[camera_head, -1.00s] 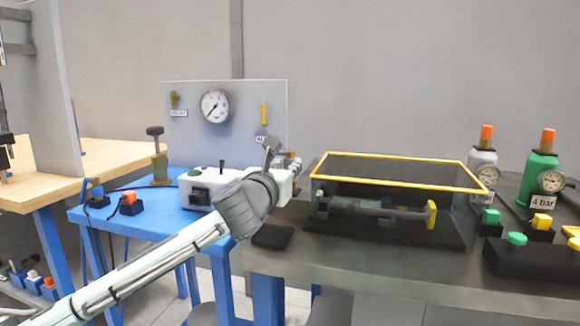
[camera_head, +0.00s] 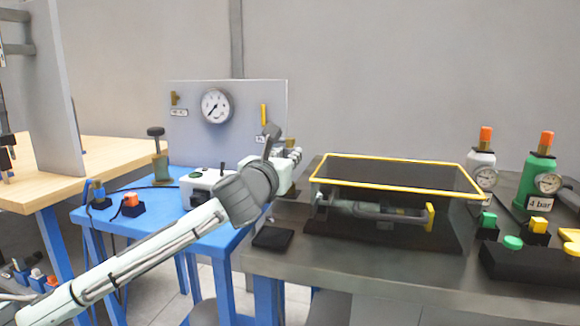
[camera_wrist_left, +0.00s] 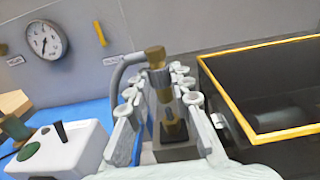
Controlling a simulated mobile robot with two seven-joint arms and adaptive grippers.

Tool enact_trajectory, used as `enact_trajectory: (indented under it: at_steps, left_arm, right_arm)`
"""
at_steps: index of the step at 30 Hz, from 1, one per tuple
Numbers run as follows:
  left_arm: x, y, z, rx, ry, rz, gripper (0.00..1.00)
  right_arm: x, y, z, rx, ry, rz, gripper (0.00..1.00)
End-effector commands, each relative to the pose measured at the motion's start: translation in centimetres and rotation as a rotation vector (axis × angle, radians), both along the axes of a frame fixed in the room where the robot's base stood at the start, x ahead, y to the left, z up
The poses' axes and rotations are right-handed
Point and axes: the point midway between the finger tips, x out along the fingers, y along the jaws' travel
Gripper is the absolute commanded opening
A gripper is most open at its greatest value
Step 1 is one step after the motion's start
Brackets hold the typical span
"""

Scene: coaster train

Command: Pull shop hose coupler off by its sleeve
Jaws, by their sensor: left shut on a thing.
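My left gripper (camera_head: 292,152) is at the right edge of the grey gauge board, above the gap between the blue table and the dark bench. A grey hose (camera_wrist_left: 117,77) curves away from the brass end to the left. My right gripper is not in view.
A yellow-rimmed dark box (camera_head: 318,180) stands close right of the gripper. A white unit (camera_head: 195,190) sits on the blue table (camera_head: 165,232) to the left. A pressure gauge (camera_head: 216,105) is on the board. Green and grey bottles stand far right.

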Motion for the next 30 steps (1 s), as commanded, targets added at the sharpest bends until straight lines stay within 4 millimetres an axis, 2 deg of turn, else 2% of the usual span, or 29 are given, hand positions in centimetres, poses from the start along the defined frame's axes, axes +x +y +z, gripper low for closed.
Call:
enact_trajectory:
  at_steps: [18, 30]
  left_arm:
    - [0.0, 0.0, 2.6, -0.001, -0.002, 0.000, 0.00]
    - [0.0, 0.0, 2.8, 0.000, -0.001, 0.000, 0.00]
  right_arm:
    - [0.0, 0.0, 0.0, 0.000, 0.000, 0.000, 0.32]
    - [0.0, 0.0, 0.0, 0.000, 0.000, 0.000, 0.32]
